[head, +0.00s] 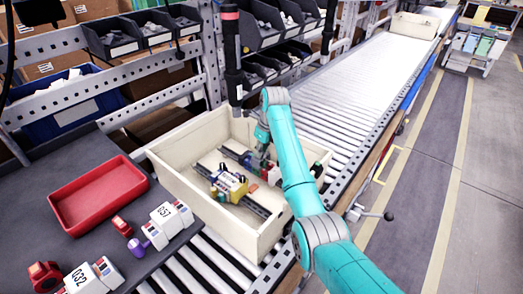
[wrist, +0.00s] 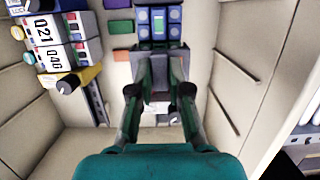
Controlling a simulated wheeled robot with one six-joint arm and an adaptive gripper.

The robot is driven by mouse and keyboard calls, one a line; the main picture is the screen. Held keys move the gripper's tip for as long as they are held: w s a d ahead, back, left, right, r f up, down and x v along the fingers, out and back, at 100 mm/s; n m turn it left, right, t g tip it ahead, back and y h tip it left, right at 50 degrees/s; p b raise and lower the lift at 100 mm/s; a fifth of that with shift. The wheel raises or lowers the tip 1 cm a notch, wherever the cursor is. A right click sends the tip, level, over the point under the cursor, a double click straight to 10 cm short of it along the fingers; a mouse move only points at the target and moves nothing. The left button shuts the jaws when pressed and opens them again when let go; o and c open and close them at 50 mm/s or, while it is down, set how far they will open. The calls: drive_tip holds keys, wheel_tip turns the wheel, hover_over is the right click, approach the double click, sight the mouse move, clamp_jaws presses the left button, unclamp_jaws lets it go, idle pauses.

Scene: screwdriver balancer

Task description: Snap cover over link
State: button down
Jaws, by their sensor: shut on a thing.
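My gripper (head: 263,150) is inside the cream crate (head: 180,177), low over its right half. In the wrist view my gripper (wrist: 158,55) is shut on a blue part with pale round marks and a green patch (wrist: 158,20). I cannot tell surely whether this is the cover. A yellow block unit (head: 232,184) sits on a dark rail (head: 256,209) in the crate; white modules marked 021 and 040 (wrist: 50,45) show on the left in the wrist view. The link cannot be singled out. The arm hides part of the crate's right side.
A red tray (head: 98,195) and white modules marked 057 (head: 167,225) and 032 (head: 88,279) lie on the dark table left of the crate. The crate's walls surround my gripper. A roller conveyor (head: 345,85) runs behind; shelf bins (head: 110,38) stand at back left.

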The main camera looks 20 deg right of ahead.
drive_tip(key=shift+f, duration=0.75)
idle(0.9)
idle(0.5)
drive_tip(key=c, duration=1)
unclamp_jaws()
drive_tip(key=v, duration=1.2)
